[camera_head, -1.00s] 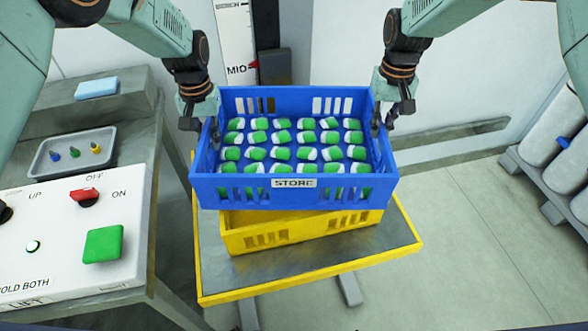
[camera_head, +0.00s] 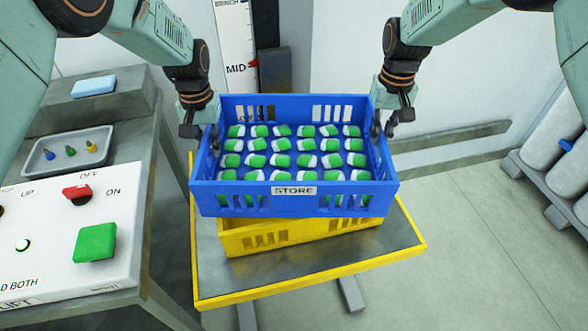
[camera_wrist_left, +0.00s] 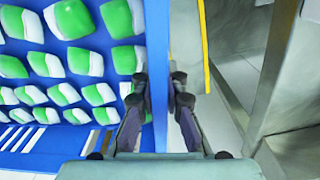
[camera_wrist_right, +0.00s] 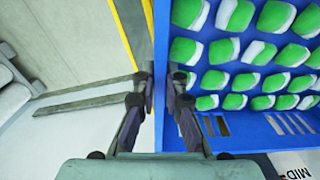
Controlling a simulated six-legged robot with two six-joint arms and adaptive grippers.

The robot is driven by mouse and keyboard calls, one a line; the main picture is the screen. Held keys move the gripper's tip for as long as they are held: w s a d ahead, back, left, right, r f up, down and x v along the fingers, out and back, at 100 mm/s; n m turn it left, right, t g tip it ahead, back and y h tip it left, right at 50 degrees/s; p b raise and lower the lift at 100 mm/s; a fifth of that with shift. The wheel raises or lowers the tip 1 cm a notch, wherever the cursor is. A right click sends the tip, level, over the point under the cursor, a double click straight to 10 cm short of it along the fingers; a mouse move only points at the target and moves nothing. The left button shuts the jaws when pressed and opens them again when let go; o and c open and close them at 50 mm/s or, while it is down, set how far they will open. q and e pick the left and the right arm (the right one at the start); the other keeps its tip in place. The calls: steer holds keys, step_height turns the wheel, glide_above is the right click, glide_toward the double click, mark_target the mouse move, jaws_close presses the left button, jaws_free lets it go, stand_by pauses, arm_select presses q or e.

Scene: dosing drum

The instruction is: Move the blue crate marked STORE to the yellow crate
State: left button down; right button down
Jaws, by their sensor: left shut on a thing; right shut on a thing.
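The blue crate marked STORE (camera_head: 250,205) holds several rows of green-and-white packs (camera_head: 282,160). It sits over the yellow crate (camera_head: 262,240), which stands on a yellow-edged metal lift table (camera_head: 300,278). I cannot tell whether the blue crate touches the yellow one. My left gripper (camera_wrist_left: 162,85) is shut on the blue crate's left wall. My right gripper (camera_wrist_right: 163,85) is shut on its right wall. The inside of the yellow crate is hidden under the blue crate.
A control panel (camera_head: 60,235) with a green button (camera_head: 96,242) and a red switch (camera_head: 76,193) is at the left. A grey tray (camera_head: 68,152) and a blue block (camera_head: 93,86) lie behind it. A scale marked MID (camera_head: 236,60) is behind.

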arm_select(q)
steer(key=c, duration=1.9)
jaws_free()
steer(key=shift+s+f, duration=0.1)
arm_select(e)
steer(key=c, duration=1.9)
jaws_free()
steer(key=shift+s+f, duration=0.1)
arm_select(q)
steer(key=shift+o, duration=0.9)
arm_select(e)
steer(key=shift+o, duration=0.8)
arm_select(q)
steer(key=o, duration=0.3)
arm_select(e)
steer(key=o, duration=0.3)
steer(key=shift+o, duration=0.2)
arm_select(q)
step_height(320, 180, up, 12)
arm_select(e)
step_height(320, 180, up, 12)
